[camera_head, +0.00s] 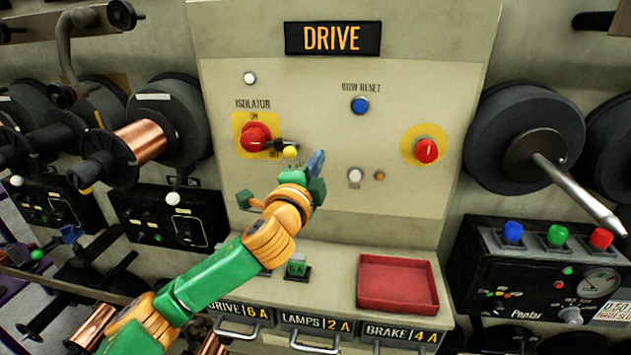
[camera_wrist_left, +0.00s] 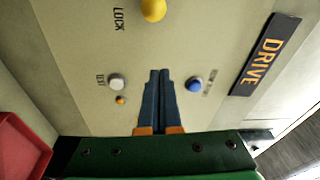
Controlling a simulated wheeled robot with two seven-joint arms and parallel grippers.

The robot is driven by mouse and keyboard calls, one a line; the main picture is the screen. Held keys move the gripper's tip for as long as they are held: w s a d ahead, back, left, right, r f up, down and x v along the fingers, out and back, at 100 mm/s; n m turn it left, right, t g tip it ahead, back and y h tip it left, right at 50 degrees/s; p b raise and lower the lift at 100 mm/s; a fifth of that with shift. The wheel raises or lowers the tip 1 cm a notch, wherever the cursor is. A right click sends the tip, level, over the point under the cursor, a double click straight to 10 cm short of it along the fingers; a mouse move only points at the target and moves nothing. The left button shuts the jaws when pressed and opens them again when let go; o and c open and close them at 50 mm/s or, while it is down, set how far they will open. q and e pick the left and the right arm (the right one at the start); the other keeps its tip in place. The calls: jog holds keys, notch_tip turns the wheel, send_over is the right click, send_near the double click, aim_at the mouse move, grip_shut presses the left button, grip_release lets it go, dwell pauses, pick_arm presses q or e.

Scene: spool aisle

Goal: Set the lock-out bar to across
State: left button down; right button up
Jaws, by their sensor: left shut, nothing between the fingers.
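The lock-out bar (camera_head: 283,144) is a short dark piece just right of the red isolator knob (camera_head: 256,137) on the DRIVE panel. A yellow ball (camera_head: 290,152) is at its lower end. The same yellow ball (camera_wrist_left: 153,10) shows at the top edge of the left wrist view, beside the word LOCK; the rest of the bar is out of that view. My left gripper (camera_head: 317,160) is in front of the panel, right of and slightly below the ball, apart from it. Its blue fingers (camera_wrist_left: 159,75) are together and empty. My right gripper is not in view.
A blue button (camera_head: 360,105), a white TEST button (camera_head: 355,175) and a second red knob (camera_head: 427,151) are on the panel. Wire spools (camera_head: 140,141) flank the panel at left.

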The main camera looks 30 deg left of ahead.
pick_arm(q)
jog(key=s+b, duration=0.1)
jog(key=s, duration=0.5)
jog(key=s+d+f+n+g+h, duration=0.1)
jog(key=s+d+f+n+g, duration=0.15)
jog(key=f, duration=0.75)
jog(key=s+d+f+n+g+h, duration=0.1)
jog(key=s+f+n+g, duration=0.25)
jog(key=f, duration=0.75)
jog(key=s+d+f+n+g+h, duration=0.15)
jog(key=s+f+n+g, duration=0.6)
jog(key=s+f, duration=1)
jog(key=s+f+m+g, duration=0.1)
jog(key=s+f+g, duration=0.25)
jog(key=f, duration=1.25)
jog(key=s+a+f, duration=0.1)
jog(key=s+f, duration=0.9)
jog(key=s, duration=0.3)
jog(key=shift+a+f+g, duration=0.15)
jog(key=shift+a+g, duration=0.05)
jog(key=shift+g, duration=0.1)
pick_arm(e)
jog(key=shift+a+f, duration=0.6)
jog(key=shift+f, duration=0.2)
